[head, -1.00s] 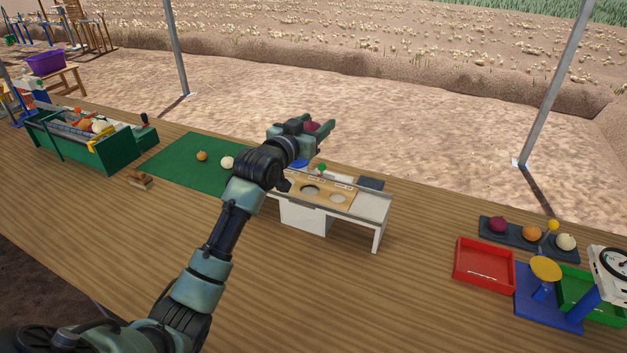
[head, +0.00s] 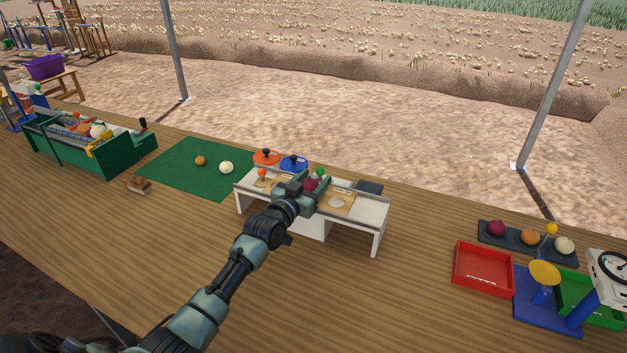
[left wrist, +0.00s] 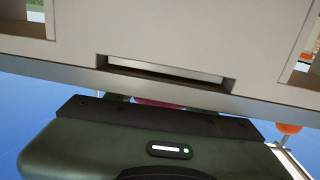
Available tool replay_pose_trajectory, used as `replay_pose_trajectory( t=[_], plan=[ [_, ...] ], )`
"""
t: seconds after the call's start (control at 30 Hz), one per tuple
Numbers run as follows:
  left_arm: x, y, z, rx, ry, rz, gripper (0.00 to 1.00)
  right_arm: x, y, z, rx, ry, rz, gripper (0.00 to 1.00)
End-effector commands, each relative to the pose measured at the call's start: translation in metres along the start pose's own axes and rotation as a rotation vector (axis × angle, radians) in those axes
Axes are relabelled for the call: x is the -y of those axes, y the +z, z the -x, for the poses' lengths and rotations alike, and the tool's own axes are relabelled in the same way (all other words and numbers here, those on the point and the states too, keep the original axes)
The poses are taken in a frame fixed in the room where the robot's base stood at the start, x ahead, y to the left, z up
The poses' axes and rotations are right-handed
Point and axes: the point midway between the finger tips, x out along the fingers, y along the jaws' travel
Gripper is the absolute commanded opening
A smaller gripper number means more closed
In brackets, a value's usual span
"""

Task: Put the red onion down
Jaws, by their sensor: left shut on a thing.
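My left gripper (head: 314,183) is over the middle of the white bench (head: 376,212) in the head view. It is shut on the red onion (head: 309,184), which shows partly between its fingers. The onion is at or just above the bench's wooden top (head: 337,203); I cannot tell whether it touches. In the left wrist view, a sliver of the red onion (left wrist: 160,102) shows beyond my gripper's dark edge, below the pale bench (left wrist: 150,40). My right gripper is not in view.
Orange (head: 266,157) and blue (head: 293,163) discs with knobs stand behind the bench. A green mat (head: 180,175) with two onions lies to the left. A dark tray (head: 513,239) with several onions and a red tray (head: 483,269) lie right. The table in front is clear.

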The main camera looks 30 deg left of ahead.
Motion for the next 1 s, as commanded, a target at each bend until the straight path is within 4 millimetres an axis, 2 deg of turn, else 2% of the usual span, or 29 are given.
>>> replay_pose_trajectory(
  t=[0.23, 0.27, 0.33, 0.73, 0.87, 1.0],
  plan=[
    [0.000, 0.002, 0.000, -0.001, 0.000, 0.000, 0.09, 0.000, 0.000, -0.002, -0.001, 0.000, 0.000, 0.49],
    [0.000, 0.002, 0.000, 0.000, 0.000, 0.000, 0.56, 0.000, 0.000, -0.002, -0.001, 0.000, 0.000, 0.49],
    [0.000, 0.001, 0.000, 0.000, 0.000, 0.000, 0.75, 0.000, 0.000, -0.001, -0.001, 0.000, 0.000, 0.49],
    [0.000, -0.001, 0.002, 0.001, 0.001, 0.000, 0.76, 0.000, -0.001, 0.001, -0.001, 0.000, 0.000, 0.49],
    [-0.001, 0.001, 0.017, 0.002, 0.001, 0.000, 0.76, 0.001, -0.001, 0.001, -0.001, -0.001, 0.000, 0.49],
    [-0.001, 0.001, 0.045, 0.003, 0.001, 0.001, 0.76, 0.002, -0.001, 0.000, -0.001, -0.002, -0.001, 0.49]
  ],
)
